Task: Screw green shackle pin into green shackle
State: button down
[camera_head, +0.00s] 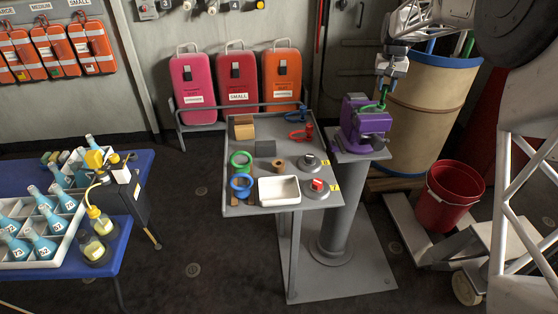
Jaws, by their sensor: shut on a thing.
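My gripper (384,84) points down over the purple vise (362,124) on its grey pedestal. It is shut on the green shackle pin (383,93), of which only a small green part shows below the fingers. The green shackle (371,108) sits at the top of the vise, its bow curving to the left of the pin. The pin is at or just above the shackle's right side. I cannot tell at this size whether its thread is inside the shackle.
A grey table (308,203) left of the vise holds blue and red shackles, a green ring (241,160), a white tray (279,190), blocks and round weights. A tan barrel (432,105) stands close behind my gripper. A red bucket (447,194) is at the right.

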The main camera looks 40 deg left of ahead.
aim_at(382, 102)
jog(key=shift+f, duration=2.3)
dwell(4.7)
jog(key=m, duration=0.4)
jog(key=shift+m, duration=2.9)
